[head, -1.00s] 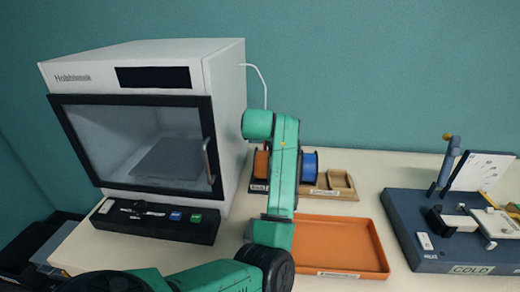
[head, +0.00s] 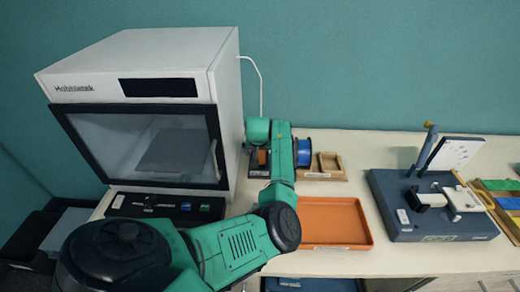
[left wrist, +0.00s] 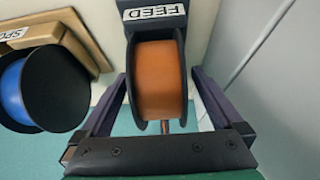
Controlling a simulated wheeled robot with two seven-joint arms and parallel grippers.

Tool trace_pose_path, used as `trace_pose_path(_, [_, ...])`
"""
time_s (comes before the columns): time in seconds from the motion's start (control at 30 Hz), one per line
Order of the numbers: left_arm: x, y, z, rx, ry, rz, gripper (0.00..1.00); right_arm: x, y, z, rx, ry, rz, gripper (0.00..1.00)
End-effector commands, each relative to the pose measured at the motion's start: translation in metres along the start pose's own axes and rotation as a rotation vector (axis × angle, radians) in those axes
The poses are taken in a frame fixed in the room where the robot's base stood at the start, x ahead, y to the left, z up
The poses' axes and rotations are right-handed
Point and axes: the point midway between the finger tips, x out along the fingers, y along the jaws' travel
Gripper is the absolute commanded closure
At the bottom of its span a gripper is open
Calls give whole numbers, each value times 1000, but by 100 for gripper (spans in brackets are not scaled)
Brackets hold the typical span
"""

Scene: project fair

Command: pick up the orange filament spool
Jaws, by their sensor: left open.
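The orange filament spool (left wrist: 158,82) stands in a dark holder marked FEED, between black flanges, in the left wrist view. In the head view a small part of the orange spool (head: 262,157) shows beside my green left arm, which hides the rest. My left gripper (left wrist: 160,75) is open, with one finger on each side of the spool and visible gaps between. My right gripper is in neither view.
A blue spool (head: 303,152) sits close by with a wooden tray (head: 330,173). A printer (head: 225,110) stands close on the left. An orange tray (head: 333,242) lies in front, and a dark blue fixture (head: 395,205) stands at right.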

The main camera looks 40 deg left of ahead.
Motion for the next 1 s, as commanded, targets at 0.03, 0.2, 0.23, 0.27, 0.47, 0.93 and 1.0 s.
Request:
trace_pose_path(0.03, [5, 0, -3, 1, -4, -1, 0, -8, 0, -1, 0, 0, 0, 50])
trace_pose_path(0.2, [32, 0, -3, 0, -2, 0, 0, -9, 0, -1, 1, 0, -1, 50])
trace_pose_path(0.23, [35, 0, -3, -1, 0, 0, 0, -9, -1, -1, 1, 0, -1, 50])
trace_pose_path(0.27, [36, 0, -3, -1, 0, 1, 0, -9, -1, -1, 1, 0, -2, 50])
trace_pose_path(0.47, [37, 1, -2, -2, 0, 1, 0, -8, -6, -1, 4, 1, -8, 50])
trace_pose_path(0.93, [36, 1, -4, -1, 3, 0, 100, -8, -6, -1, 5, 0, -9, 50])
trace_pose_path(1.0, [36, 1, -4, -1, 3, 0, 100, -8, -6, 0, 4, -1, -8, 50])
